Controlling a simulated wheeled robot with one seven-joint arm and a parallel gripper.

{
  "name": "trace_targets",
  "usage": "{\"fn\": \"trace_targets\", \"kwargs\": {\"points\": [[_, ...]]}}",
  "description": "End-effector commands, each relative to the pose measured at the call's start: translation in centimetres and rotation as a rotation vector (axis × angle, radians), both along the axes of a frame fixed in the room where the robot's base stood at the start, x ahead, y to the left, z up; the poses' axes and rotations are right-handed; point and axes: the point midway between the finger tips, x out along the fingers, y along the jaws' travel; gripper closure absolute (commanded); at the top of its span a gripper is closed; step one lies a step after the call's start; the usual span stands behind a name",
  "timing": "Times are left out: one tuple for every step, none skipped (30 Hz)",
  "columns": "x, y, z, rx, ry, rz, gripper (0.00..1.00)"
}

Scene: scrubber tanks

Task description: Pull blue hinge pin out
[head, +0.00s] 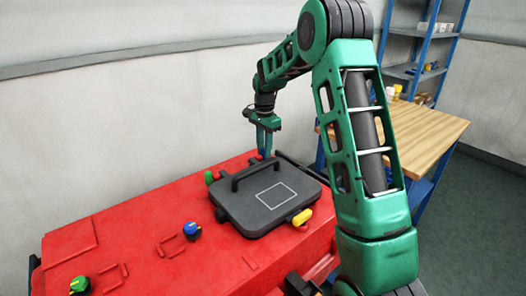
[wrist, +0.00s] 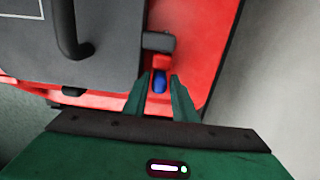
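The blue hinge pin (wrist: 158,82) sits at the hinge on the far edge of the dark grey lid (head: 268,196). In the wrist view it shows between my fingertips, with red surface visible on both sides of it. My gripper (wrist: 159,84) is open, its fingers to the left and right of the pin. In the head view my gripper (head: 265,146) points down at the lid's far corner and hides most of the pin. I cannot tell how far down the fingers reach along it.
The red tank top (head: 140,235) carries a green knob (head: 209,177), a yellow latch (head: 302,217), a blue knob (head: 192,230) and a green-yellow knob (head: 80,285). The lid's handle (wrist: 65,30) is left of my fingers. A wooden bench (head: 425,130) stands behind right.

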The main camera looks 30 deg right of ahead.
Motion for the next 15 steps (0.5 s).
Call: {"fn": "trace_targets", "kwargs": {"points": [[0.0, 0.0, 0.0, 0.0, 0.0, 0.0, 0.75], [0.0, 0.0, 0.0, 0.0, 0.0, 0.0, 0.75], [0.01, 0.0, 0.01, 0.0, 0.0, 0.0, 0.75], [0.01, 0.0, 0.01, 0.0, 0.0, 0.0, 0.75], [0.01, 0.0, 0.01, 0.0, 0.0, 0.0, 0.82], [0.01, 0.0, 0.02, 0.0, 0.0, 0.0, 0.92], [0.02, 0.0, 0.02, 0.0, 0.0, 0.0, 0.99], [0.02, 0.0, 0.03, 0.0, 0.0, 0.0, 1.0], [0.03, 0.01, 0.03, 0.0, -0.001, 0.001, 1.0], [0.04, 0.01, 0.04, 0.0, -0.001, 0.001, 1.0], [0.04, 0.01, 0.04, 0.0, -0.001, 0.001, 1.0], [0.06, -0.05, 0.04, 0.0, -0.001, 0.0, 1.0], [0.1, -0.18, 0.04, 0.0, -0.001, 0.0, 1.0], [0.16, -0.39, 0.04, -0.001, -0.002, 0.0, 1.0], [0.27, -0.81, 0.05, -0.001, -0.002, -0.001, 1.0]]}}
